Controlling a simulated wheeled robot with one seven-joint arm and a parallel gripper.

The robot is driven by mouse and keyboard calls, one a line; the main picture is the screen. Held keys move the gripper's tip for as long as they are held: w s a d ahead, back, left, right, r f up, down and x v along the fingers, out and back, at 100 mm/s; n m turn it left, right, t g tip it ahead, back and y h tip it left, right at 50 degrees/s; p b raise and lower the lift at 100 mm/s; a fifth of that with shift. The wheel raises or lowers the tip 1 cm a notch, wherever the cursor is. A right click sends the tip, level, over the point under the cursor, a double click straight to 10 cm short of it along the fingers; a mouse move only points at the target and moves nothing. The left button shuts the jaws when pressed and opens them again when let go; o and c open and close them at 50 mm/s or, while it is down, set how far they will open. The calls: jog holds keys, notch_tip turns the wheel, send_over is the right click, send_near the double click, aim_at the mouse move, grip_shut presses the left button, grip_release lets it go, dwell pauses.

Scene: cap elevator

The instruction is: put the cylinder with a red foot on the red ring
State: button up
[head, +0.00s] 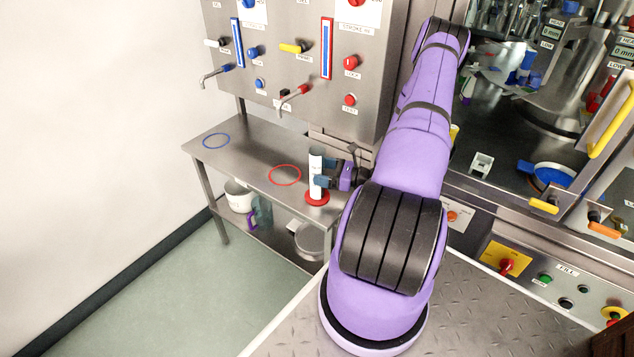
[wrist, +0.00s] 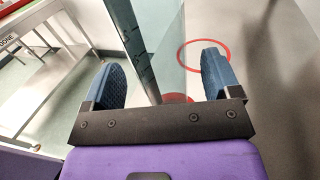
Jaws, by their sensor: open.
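The cylinder (head: 316,163) stands upright on the steel bench, its red foot (head: 317,199) at the bench's front right part. In the wrist view the cylinder (wrist: 160,45) is clear with scale marks, and its red foot (wrist: 178,98) is partly hidden by my gripper. The red ring (head: 272,172) is a flat outline on the bench, just left of the foot; it also shows in the wrist view (wrist: 229,58). My gripper (head: 325,172) is open at the cylinder, with one blue finger on either side of it in the wrist view (wrist: 162,82).
A blue ring (head: 216,141) lies on the far left of the bench (head: 245,150). A panel with two taps and knobs (head: 300,60) stands behind the bench. A white bucket (head: 238,196) and a pot (head: 309,241) sit on the lower shelf. The bench between the rings is clear.

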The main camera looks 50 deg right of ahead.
jog(key=shift+x, duration=1.15)
jog(key=shift+c, duration=0.5)
jog(key=c, duration=1)
jog(key=shift+r, duration=0.15)
